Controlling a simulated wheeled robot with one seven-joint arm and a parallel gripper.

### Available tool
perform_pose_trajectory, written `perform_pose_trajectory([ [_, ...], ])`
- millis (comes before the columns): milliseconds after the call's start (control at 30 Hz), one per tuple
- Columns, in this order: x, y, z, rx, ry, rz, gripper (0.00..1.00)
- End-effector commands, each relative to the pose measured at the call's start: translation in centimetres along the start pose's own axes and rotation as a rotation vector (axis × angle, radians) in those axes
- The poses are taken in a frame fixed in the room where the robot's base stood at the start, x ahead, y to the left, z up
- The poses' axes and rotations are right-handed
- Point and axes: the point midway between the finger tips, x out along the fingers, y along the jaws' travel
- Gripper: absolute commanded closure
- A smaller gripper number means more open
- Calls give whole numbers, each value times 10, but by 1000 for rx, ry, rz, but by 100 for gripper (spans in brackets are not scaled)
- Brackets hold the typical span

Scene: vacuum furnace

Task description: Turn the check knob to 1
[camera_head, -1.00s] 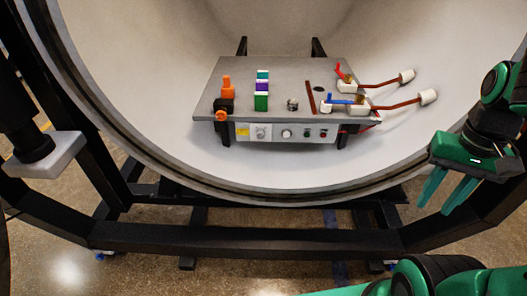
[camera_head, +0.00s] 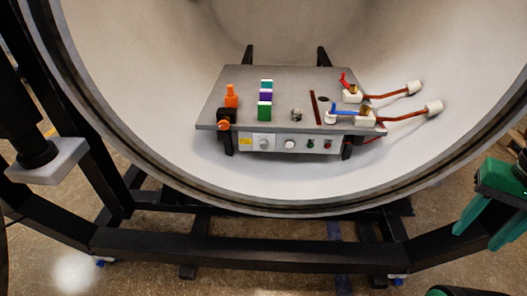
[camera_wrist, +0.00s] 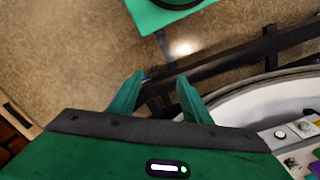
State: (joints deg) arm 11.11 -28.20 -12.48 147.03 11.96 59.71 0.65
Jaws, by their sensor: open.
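A grey box (camera_head: 345,93) stands inside the large round chamber. Its front panel carries a grey knob (camera_head: 264,143) beside a yellow label and a white round knob (camera_head: 289,144) to the right of it. I cannot read any markings, so I cannot tell which is the check knob. My gripper (camera_head: 475,240) is at the right edge of the head view, open and empty, well apart from the box and outside the chamber rim. In the wrist view my gripper's fingers (camera_wrist: 160,76) are spread over the floor and frame. A white round knob (camera_wrist: 281,134) shows at lower right there.
The chamber rim (camera_head: 290,208) curves between my gripper and the box. Black frame bars (camera_head: 250,248) run below it. On the box stand an orange valve-like part (camera_head: 231,96), stacked coloured blocks (camera_head: 265,104) and copper rods with white ends (camera_head: 433,107). A dark post is at left.

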Motion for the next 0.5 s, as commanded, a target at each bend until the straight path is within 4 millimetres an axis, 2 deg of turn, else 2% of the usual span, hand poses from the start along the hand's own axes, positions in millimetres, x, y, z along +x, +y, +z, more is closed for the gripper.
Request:
perform_pose_trajectory([
  [267,30,-21,-65,127,44,145,56],
  [500,63,-56,-124,235,192,299,56],
])
